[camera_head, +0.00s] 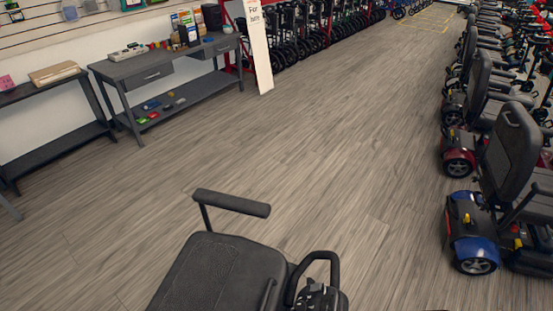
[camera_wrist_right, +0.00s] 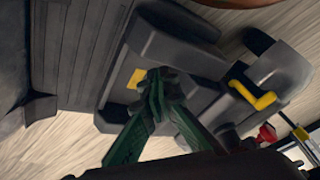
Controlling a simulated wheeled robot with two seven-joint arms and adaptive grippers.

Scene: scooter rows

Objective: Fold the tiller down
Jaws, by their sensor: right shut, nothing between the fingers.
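In the head view a mobility scooter stands at the bottom centre, with a black seat (camera_head: 215,275) and an armrest (camera_head: 232,203). A black looped handle (camera_head: 318,264), seemingly part of the tiller, stands upright at the seat's right; its lower part is cut off by the frame. In the right wrist view my right gripper (camera_wrist_right: 156,78) has its green fingers together, empty, in front of a dark scooter body (camera_wrist_right: 165,45). A yellow lever (camera_wrist_right: 252,95) is to the right of the fingertips. I cannot tell whether the fingers touch the body. My left gripper is not in view.
Wide wood-look floor (camera_head: 350,140) is free ahead. A row of scooters (camera_head: 490,200) lines the right side. Grey tables (camera_head: 165,75) stand along the left wall, with a white sign (camera_head: 258,50) beside them. In the wrist view a ribbed dark panel (camera_wrist_right: 85,50) lies at left.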

